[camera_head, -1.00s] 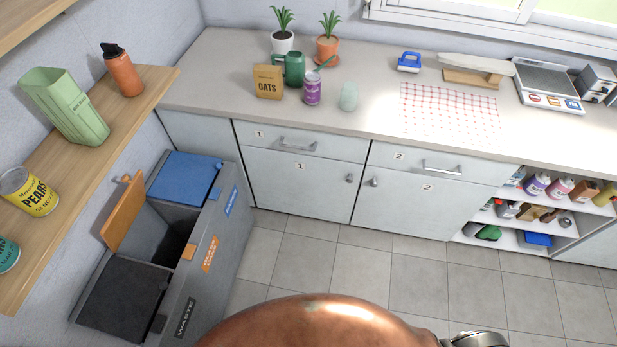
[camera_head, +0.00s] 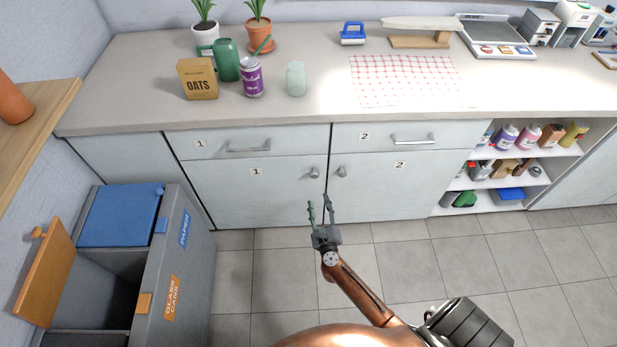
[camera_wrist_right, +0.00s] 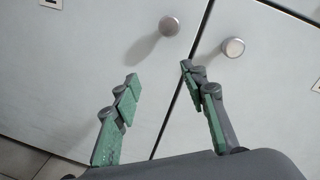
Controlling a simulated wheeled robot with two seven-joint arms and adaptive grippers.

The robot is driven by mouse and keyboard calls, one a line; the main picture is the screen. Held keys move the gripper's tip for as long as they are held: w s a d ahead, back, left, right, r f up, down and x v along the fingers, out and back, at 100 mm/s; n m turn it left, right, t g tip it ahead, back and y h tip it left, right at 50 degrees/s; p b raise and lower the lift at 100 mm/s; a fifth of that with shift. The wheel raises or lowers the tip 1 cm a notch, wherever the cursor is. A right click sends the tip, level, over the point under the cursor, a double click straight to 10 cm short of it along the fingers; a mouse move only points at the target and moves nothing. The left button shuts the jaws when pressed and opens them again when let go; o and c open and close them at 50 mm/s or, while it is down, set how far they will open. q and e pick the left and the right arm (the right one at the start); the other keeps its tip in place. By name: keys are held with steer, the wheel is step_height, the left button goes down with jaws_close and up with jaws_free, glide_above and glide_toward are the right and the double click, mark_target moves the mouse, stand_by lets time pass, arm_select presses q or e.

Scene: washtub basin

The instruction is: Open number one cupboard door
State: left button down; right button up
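The number one cupboard door (camera_head: 255,192) is shut below the counter, under drawer 1 (camera_head: 240,141). Its round knob (camera_head: 314,173) is at its upper right corner. It also shows in the right wrist view as the left knob (camera_wrist_right: 169,26). The number two door (camera_head: 385,190) is shut beside it, with its own knob (camera_head: 341,171). My right gripper (camera_head: 321,203) is open and empty, in front of and below the two knobs. In the right wrist view its fingers (camera_wrist_right: 158,75) are spread, with both knobs beyond the tips. My left gripper is not in view.
A grey sorting bin (camera_head: 195,270) with a raised orange lid (camera_head: 42,275) stands at the left, close to door one. Open shelves (camera_head: 500,200) hold bottles at the right. The tiled floor (camera_head: 480,260) before the cupboards is clear.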

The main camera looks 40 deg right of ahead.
mark_target(315, 177)
steer(key=w+d+r+m+b, duration=0.1)
steer(key=w+m, duration=0.1)
steer(key=w+d+r+m+h+b, duration=0.1)
steer(key=w+r+m, duration=0.1)
steer(key=w+m, duration=0.1)
steer(key=w+d+r+m+b, duration=0.1)
steer(key=w+r+m, duration=0.1)
steer(key=w, duration=0.1)
steer(key=shift+w+d+r+g+h, duration=0.1)
steer(key=shift+w+d+g+h, duration=0.05)
steer(key=shift+d+g+h, duration=0.25)
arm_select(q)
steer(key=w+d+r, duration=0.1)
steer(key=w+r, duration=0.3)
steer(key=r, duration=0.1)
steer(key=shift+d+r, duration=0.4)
arm_select(e)
steer(key=shift+w+d+r, duration=0.1)
steer(key=shift+w+d, duration=0.25)
steer(key=shift+w, duration=0.15)
steer(key=shift+c, duration=0.4)
jaws_close()
steer(key=shift+a, duration=0.1)
